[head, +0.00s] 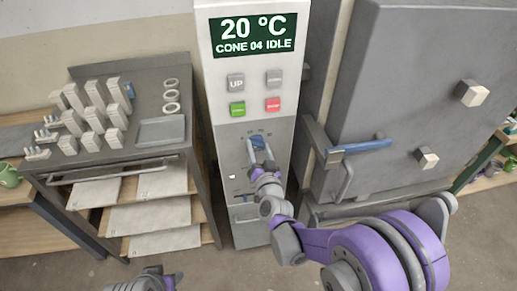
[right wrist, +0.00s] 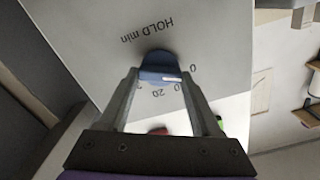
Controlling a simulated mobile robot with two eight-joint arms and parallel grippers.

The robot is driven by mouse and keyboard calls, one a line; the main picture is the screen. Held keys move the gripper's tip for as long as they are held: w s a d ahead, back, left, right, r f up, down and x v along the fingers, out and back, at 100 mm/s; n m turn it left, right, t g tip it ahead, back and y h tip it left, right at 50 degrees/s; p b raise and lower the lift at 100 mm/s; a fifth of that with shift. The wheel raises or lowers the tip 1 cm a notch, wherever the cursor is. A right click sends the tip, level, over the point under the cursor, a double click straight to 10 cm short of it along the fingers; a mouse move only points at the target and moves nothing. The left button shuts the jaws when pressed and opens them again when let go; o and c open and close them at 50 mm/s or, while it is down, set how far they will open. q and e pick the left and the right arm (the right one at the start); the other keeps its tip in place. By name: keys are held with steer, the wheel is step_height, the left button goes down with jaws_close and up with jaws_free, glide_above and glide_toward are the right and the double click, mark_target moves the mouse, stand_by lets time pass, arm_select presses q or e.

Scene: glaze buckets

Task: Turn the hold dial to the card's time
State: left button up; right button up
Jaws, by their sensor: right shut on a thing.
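The blue hold dial (head: 259,142) is on the lower grey part of the control panel. My right gripper (head: 260,153) is shut on it, with one finger on each side. In the right wrist view the dial (right wrist: 157,62) sits by the words "HOLD min". Its white mark lies on the right half, toward the 0 and a number partly hidden by a finger. A 20 shows below the dial. My left gripper (head: 168,281) is only partly in view at the bottom edge, away from the panel. I cannot make out a card with a time.
The panel's display (head: 252,33) reads 20 °C, CONE 04 IDLE. Several buttons (head: 272,104) sit above the dial. A grey kiln door (head: 400,60) with a blue-gripped handle (head: 362,146) is on the right. A rack (head: 150,72) with white pieces and shelves stands left.

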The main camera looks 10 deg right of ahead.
steer(key=m+b, duration=0.1)
steer(key=m, duration=0.3)
steer(key=shift+f, duration=0.1)
steer(key=shift+m, duration=2.2)
steer(key=o, duration=1.4)
steer(key=s, duration=0.5)
steer(key=s+b, duration=0.1)
steer(key=s, duration=0.5)
steer(key=shift+d, duration=0.2)
steer(key=shift+w, duration=0.1)
